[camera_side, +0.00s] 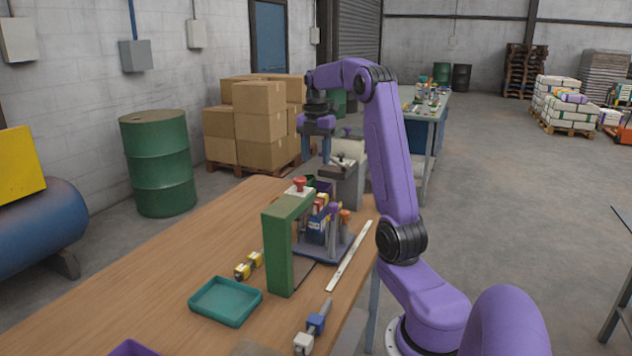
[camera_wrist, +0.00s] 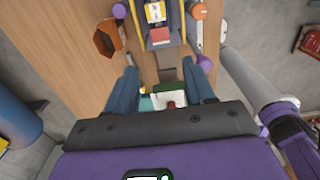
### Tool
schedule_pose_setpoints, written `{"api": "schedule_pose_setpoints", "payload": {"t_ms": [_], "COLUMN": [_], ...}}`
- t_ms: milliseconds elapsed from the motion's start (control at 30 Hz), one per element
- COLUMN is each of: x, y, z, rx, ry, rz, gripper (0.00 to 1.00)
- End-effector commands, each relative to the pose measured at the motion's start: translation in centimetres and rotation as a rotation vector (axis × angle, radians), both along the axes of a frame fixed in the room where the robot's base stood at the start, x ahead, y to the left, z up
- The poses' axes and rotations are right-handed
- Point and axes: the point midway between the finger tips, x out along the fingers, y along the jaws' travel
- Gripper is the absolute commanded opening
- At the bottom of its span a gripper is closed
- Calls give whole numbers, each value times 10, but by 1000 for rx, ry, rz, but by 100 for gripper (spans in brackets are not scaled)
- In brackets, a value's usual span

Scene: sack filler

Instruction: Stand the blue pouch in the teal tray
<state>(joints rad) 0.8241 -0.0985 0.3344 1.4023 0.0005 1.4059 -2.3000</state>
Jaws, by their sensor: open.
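The teal tray (camera_side: 226,303) lies empty on the wooden table in the side view. A blue pouch with a pale label (camera_side: 316,229) stands upright in a rack behind the green frame, with red and yellow packs beside it. The green frame and grey posts hide part of it. My gripper (camera_side: 326,156) is raised beyond the rack, pointing down and apart from the pouch. In the wrist view my gripper (camera_wrist: 159,70) has its two dark blue fingers spread with nothing held between them. I cannot tell the blue pouch clearly in that view.
The green frame (camera_side: 277,250) with a red knob stands between rack and tray. A yellow-black item (camera_side: 247,266), a blue-and-white tool (camera_side: 313,327) and a white ruler (camera_side: 349,256) lie nearby. A grey machine (camera_side: 342,182) stands at the table's far end.

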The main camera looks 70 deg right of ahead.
Motion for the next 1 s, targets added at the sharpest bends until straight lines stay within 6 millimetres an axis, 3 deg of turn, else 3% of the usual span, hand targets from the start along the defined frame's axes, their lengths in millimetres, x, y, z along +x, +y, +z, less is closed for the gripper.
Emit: {"api": "schedule_pose_setpoints", "payload": {"t_ms": [333,1000], "x": [-1,-1], "y": [1,0], "z": [-74,-131], "rx": [3,1], "ry": [4,2], "rz": [-3,-3], "gripper": [53,53]}}
